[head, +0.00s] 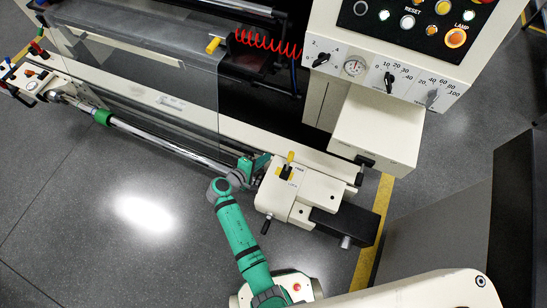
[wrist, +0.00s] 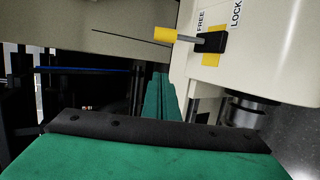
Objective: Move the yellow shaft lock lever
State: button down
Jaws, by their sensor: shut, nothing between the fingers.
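The yellow shaft lock lever (head: 290,157) sticks up from the top of the cream shaft-end block (head: 300,190). In the wrist view its yellow knob (wrist: 165,34) is at the end of a thin metal rod on a black hub, and the rod points left. FREE and LOCK labels show beside the hub. My gripper (head: 263,162) is shut and empty, just left of the block and apart from the lever. In the wrist view its green body with a dark edge (wrist: 160,130) fills the bottom, below the lever.
A long metal shaft (head: 165,140) with a green collar (head: 103,117) runs left from the block. A clear panel (head: 170,75) stands behind it. A cream control panel (head: 395,50) with knobs is above right. A dark cabinet (head: 440,210) stands at right. Open floor (head: 90,215) lies at lower left.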

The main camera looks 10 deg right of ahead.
aim_at(289, 161)
jog(key=x, duration=0.8)
jog(key=shift+w+d+f, duration=0.2)
jog(key=shift+w+d, duration=0.05)
jog(key=shift+w, duration=0.05)
jog(key=shift+d+f, duration=0.1)
jog(key=shift+d, duration=0.2)
jog(key=shift+s+d+r, duration=0.2)
jog(key=shift+s+r, duration=0.05)
jog(key=shift+s, duration=0.55)
jog(key=shift+s+d+r, duration=0.2)
jog(key=shift+s+d, duration=0.05)
jog(key=shift+s, duration=0.2)
jog(key=shift+s+d+r, duration=0.15)
jog(key=shift+s+d, duration=0.15)
jog(key=shift+s, duration=0.15)
jog(key=shift+a, duration=0.1)
